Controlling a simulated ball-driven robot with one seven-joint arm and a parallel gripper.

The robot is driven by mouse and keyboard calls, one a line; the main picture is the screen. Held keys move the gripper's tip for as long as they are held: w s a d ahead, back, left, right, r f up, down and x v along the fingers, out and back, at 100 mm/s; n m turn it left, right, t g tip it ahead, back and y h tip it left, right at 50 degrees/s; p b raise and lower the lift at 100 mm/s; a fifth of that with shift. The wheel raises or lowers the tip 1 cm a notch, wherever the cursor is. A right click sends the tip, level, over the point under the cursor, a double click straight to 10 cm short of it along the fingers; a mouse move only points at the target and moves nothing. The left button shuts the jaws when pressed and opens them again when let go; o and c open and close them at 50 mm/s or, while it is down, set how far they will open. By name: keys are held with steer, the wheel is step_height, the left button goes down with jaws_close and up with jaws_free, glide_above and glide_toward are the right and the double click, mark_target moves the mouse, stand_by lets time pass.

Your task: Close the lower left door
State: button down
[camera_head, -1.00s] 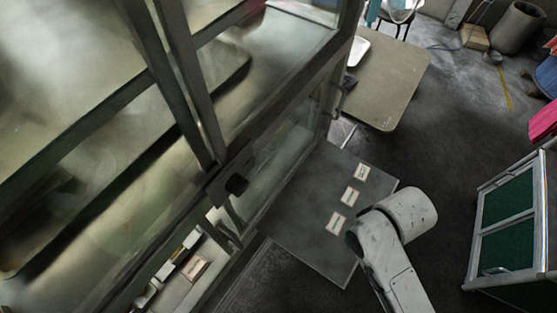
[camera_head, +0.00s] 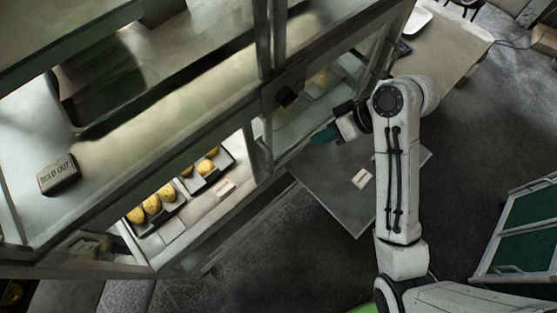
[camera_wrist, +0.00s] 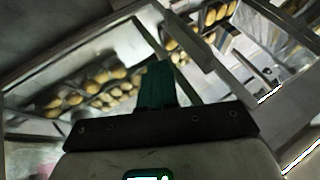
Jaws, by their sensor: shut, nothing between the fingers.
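The display case (camera_head: 190,150) fills the left and middle of the head view. Its lower left compartment shows trays of yellow buns (camera_head: 151,204) and looks uncovered at the front. A flat dark grey panel (camera_head: 335,205) juts out from the case's lower front, with a small card on it. I cannot tell whether this panel is the lower left door. My gripper (camera_head: 323,136), with green fingers, is beside the case front, above the panel's inner side. Its fingers are together and empty in the wrist view (camera_wrist: 158,85). Contact with the case cannot be told.
A black latch-like block (camera_head: 287,95) sits on the case frame near my gripper. A table (camera_head: 450,45) stands at the upper right, and a green-panelled cabinet (camera_head: 525,225) at the right. Dark floor lies open between them. The wrist view shows trays of buns (camera_wrist: 90,92) behind frames.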

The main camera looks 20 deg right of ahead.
steer(key=w+a+f+p, duration=0.1)
steer(key=w+a+f, duration=0.1)
steer(key=a+f, duration=0.5)
steer(key=shift+w+a+f, duration=0.15)
steer(key=shift+a+f, duration=0.1)
steer(key=shift+a, duration=0.6)
steer(key=shift+a, duration=0.1)
